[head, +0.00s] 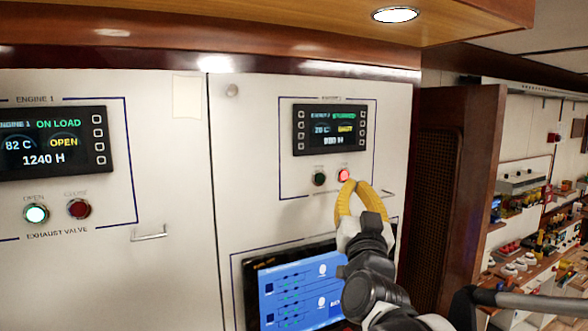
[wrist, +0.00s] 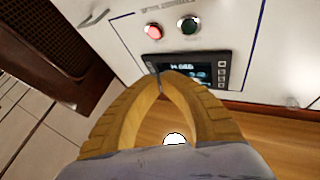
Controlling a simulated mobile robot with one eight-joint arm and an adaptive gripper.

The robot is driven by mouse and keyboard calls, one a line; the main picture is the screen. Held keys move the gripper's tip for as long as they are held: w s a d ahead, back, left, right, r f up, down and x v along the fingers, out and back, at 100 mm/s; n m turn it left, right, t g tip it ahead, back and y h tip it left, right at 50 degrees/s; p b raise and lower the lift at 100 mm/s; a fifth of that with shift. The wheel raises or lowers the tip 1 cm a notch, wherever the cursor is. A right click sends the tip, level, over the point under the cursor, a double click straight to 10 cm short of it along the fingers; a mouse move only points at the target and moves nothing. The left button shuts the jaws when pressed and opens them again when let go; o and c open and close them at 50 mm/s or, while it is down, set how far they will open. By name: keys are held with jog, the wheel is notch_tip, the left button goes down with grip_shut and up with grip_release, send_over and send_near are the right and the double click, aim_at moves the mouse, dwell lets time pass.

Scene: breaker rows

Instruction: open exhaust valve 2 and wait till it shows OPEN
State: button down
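The engine 2 panel (head: 287,180) is on the right-hand cabinet door. Its display (head: 330,130) shows a yellow word that looks like SHUT, with small green text above. Below it are a dark green button (head: 319,179) on the left and a lit red button (head: 343,175) on the right; their labels are too small to read. My gripper (head: 349,184) has its yellow fingers closed tip to tip, just below the red button. The wrist view, turned over, shows the closed fingers (wrist: 165,74), the lit red button (wrist: 152,31) and the green button (wrist: 189,25). Contact cannot be told.
The engine 1 panel (head: 120,190) at left has a display (head: 52,142) reading ON LOAD and OPEN, a lit OPEN button (head: 36,213) and a dark red button (head: 78,208). A blue screen (head: 296,290) sits below my gripper. A door handle (head: 388,193) is close to its right.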

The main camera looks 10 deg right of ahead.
jog(key=shift+a, duration=0.1)
jog(key=b, duration=0.2)
send_near(328, 169)
jog(key=shift+d+r+x, duration=0.1)
jog(key=shift+d+x, duration=0.1)
jog(key=shift+x, duration=1.1)
jog(key=shift+d+r+x, duration=0.1)
jog(key=shift+d+x, duration=0.05)
jog(key=shift+x, duration=1.1)
jog(key=shift+w+a, duration=0.15)
jog(key=shift+w, duration=0.15)
jog(key=shift+w+a+b, duration=0.15)
jog(key=shift+w+b, duration=0.15)
jog(key=shift+w, duration=0.05)
dwell(0.4)
jog(key=shift+s, duration=0.1)
jog(key=shift+s+d, duration=0.3)
jog(key=shift+s, duration=0.4)
jog(key=shift+s+d+p, duration=0.15)
jog(key=shift+s+d, duration=0.1)
jog(key=shift+s, duration=0.55)
jog(key=shift+s+d+p, duration=0.1)
jog(key=shift+s+d, duration=0.15)
jog(key=shift+s, duration=0.55)
jog(key=shift+s+d+p, duration=0.15)
jog(key=shift+s+d, duration=0.1)
jog(key=shift+s, duration=0.55)
